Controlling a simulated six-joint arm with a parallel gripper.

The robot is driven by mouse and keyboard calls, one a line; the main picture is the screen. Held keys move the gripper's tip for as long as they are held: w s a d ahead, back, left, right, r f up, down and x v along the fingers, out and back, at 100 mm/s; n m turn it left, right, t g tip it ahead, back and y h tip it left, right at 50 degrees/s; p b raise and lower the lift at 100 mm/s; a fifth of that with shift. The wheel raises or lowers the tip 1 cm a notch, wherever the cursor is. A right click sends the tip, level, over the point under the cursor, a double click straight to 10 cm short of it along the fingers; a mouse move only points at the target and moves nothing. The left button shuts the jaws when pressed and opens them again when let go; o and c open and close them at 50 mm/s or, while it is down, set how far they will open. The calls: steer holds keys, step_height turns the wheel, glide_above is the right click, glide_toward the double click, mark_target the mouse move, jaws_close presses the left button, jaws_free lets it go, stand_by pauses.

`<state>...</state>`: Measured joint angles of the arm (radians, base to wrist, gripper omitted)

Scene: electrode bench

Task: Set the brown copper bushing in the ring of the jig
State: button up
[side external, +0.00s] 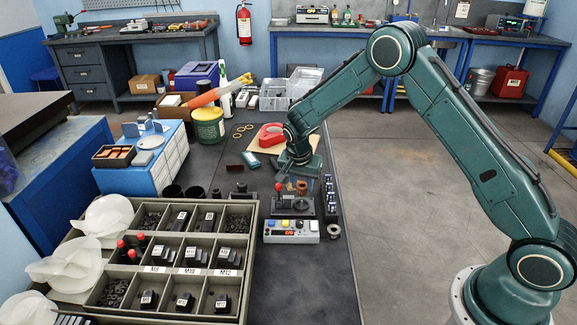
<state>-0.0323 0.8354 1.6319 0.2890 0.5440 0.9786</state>
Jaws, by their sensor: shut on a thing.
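The brown copper bushing (301,187) is small in the side external view, just below my gripper (299,180). My gripper points down and is shut on it, though the fingertips are small and partly hard to make out. The jig (291,207) is a dark grey block with a red-knobbed lever on its left, directly under and in front of my gripper. The jig's ring is too small to tell apart. I cannot tell whether the bushing touches the jig.
A light control box (291,231) with coloured buttons stands in front of the jig. A row of dark cylinders (329,190) stands close on the right, a metal ring (333,231) near the bench edge. A compartment tray (168,258) fills the front left.

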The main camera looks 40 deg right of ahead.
steer(key=shift+f, duration=1.1)
steer(key=shift+f, duration=0.3)
stand_by(0.4)
steer(key=o, duration=1.1)
steer(key=shift+r, duration=0.15)
